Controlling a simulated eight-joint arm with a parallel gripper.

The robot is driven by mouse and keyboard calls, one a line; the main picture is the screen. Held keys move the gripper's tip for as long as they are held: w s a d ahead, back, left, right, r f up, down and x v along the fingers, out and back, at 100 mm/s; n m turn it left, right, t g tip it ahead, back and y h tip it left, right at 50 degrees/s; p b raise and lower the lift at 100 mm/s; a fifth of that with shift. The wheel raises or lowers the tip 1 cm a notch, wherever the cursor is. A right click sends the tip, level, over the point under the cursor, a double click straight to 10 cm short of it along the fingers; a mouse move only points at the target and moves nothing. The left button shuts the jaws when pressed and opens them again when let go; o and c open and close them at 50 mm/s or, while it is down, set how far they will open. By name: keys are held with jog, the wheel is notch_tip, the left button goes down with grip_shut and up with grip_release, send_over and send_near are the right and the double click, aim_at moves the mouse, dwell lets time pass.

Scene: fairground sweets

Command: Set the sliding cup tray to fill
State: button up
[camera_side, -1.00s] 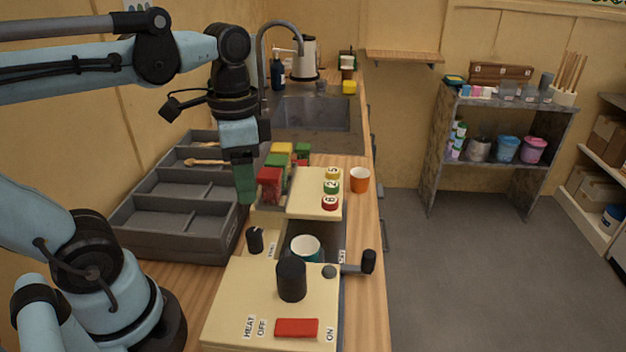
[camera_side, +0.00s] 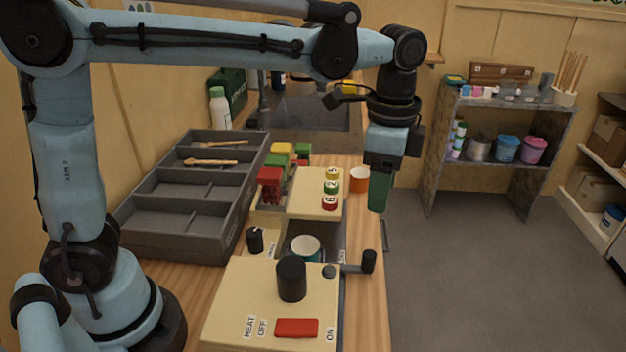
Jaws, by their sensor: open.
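The sliding cup tray is not clearly made out; a teal cup with a white inside (camera_side: 305,247) stands in the dark recess (camera_side: 328,238) of the cream machine (camera_side: 245,305), so the tray would be under it. A dark lever with a black knob (camera_side: 369,262) sticks out at the machine's right side. A label beside the recess is too small to read. My gripper (camera_side: 378,208) points down, open and empty, in the air to the right of the machine's upper block. It is above and behind the lever knob, apart from everything.
An orange cup (camera_side: 359,180) stands just left of my gripper. A grey divided tray (camera_side: 180,221) lies at the left. The floor at the right is clear.

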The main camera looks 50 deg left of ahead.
aim_at(370, 254)
notch_tip(370, 254, down, 16)
jog(key=shift+s+a+r, duration=0.1)
jog(key=shift+a, duration=0.05)
dwell(0.6)
grip_shut()
dwell(0.3)
